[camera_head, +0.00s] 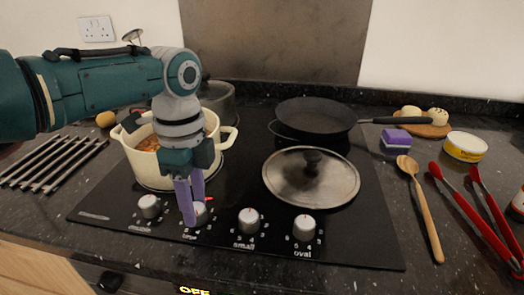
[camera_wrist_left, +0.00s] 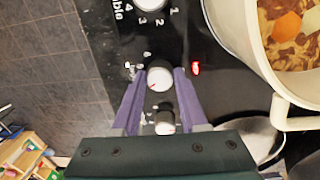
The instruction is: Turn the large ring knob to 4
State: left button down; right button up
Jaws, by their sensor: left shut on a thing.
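The large ring knob (camera_head: 201,211) is a round white knob, second from the left along the front of the black hob (camera_head: 345,240). My left gripper (camera_head: 193,215), with purple fingers, points down at it and hides much of it. In the left wrist view the knob (camera_wrist_left: 159,77) sits between the fingertips of the gripper (camera_wrist_left: 159,74), which are shut on its sides. A small red mark shows low on the knob's face there. Its numbers are mostly hidden, so I cannot read its setting. A red light (camera_wrist_left: 196,68) glows beside it. My right gripper is not in view.
Knobs for double (camera_head: 149,206), small (camera_head: 249,220) and oval (camera_head: 304,226) stand along the same edge. A cream pot (camera_head: 133,153) of food stands close behind my gripper. A glass lid (camera_head: 335,185) and black pan (camera_head: 305,117) lie to the right.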

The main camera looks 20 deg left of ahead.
aim_at(197, 205)
pick_arm(q)
jog(key=shift+m, duration=1.2)
jog(key=shift+c, duration=2.2)
grip_release()
notch_tip(197, 205, up, 10)
jog(key=p, duration=0.1)
jog(key=shift+w+p, duration=0.3)
